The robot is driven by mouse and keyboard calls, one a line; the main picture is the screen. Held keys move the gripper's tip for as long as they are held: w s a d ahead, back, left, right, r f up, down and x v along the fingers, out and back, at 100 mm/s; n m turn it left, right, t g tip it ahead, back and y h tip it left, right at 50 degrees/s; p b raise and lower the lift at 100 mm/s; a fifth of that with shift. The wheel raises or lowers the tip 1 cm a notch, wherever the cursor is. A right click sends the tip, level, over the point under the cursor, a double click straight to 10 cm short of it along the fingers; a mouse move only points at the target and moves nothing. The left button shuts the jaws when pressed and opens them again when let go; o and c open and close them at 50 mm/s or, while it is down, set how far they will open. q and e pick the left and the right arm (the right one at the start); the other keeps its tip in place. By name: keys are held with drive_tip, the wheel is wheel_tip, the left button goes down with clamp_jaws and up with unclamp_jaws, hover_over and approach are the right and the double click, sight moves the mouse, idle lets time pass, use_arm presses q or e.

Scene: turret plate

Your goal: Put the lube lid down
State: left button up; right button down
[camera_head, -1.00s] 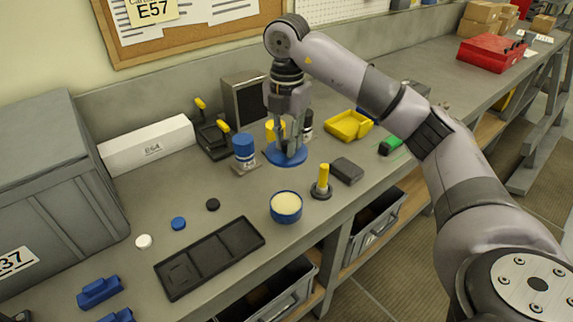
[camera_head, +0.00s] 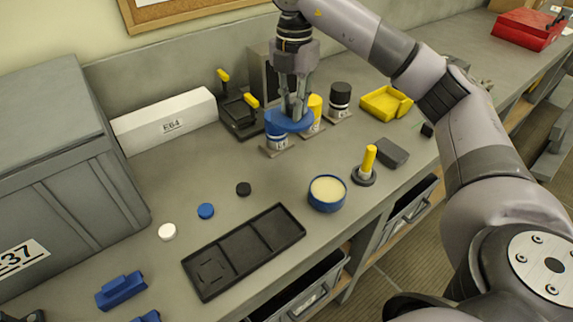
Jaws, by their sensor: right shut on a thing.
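The lube lid (camera_head: 298,124) is a round blue disc. My right gripper (camera_head: 293,114) points down and is shut on it, in front of the wall side of the bench. The lid overlaps the blue bottle (camera_head: 276,139) and partly hides the yellow bottle (camera_head: 316,106); I cannot tell whether it touches either. The open lube tub (camera_head: 327,194), blue with a pale cream filling, stands on the bench nearer to me and apart from the lid. My left gripper is not in view.
A black tray (camera_head: 243,252) lies in front, with white (camera_head: 167,231), blue (camera_head: 206,211) and black (camera_head: 243,189) caps behind it. A yellow-handled tool (camera_head: 368,160), dark block (camera_head: 392,152) and yellow bin (camera_head: 386,103) are at right. Bare bench lies between caps and bottles.

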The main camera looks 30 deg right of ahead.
wheel_tip(320, 180, down, 6)
hover_over(293, 174)
wheel_tip(293, 174, down, 7)
drive_tip(key=shift+r, duration=0.1)
wheel_tip(293, 174, down, 4)
drive_tip(key=shift+f+p, duration=0.15)
drive_tip(key=shift+p, duration=0.25)
drive_tip(key=shift+f, duration=0.15)
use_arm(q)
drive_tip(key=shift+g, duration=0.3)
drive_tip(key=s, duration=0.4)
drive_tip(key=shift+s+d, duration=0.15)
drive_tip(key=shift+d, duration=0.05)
use_arm(e)
drive_tip(key=shift+f, duration=0.2)
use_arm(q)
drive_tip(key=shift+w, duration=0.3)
use_arm(e)
drive_tip(key=c, duration=1.5)
unclamp_jaws()
